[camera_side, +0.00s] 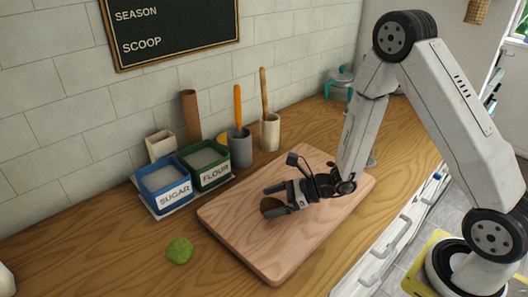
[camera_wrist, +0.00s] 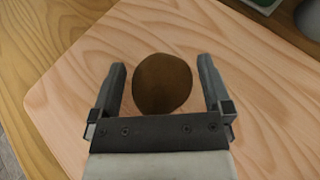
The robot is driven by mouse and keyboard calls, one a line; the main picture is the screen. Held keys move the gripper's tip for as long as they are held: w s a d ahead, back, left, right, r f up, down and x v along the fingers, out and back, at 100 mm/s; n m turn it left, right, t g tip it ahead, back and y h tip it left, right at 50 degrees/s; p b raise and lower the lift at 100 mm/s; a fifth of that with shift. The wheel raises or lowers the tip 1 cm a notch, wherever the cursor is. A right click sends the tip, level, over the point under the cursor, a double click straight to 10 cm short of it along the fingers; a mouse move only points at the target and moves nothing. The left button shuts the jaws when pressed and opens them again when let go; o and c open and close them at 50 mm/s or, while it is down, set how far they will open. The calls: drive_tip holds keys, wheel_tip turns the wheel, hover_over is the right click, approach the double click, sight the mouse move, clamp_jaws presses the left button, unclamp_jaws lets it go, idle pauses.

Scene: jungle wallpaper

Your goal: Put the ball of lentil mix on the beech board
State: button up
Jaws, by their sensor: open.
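The ball of lentil mix (camera_wrist: 162,84) is brown and round. In the wrist view it sits between the two fingers of my gripper (camera_wrist: 162,85), with a narrow gap on each side. In the side view the ball (camera_side: 271,207) shows at the fingertips, partly hidden by a finger. My gripper (camera_side: 278,199) is open, low over the beech board (camera_side: 265,247). The board is a pale pinkish wooden slab on the counter, and the ball appears to rest on it.
A green lump (camera_side: 180,250) lies on the counter left of the board. Blue sugar (camera_side: 166,187) and green flour (camera_side: 206,164) bins stand behind it, beside a grey utensil pot (camera_side: 240,147) and a cream one (camera_side: 270,132). The board's front half is clear.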

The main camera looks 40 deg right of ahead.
drive_tip(key=shift+v, duration=6.05)
drive_tip(key=shift+a, duration=0.1)
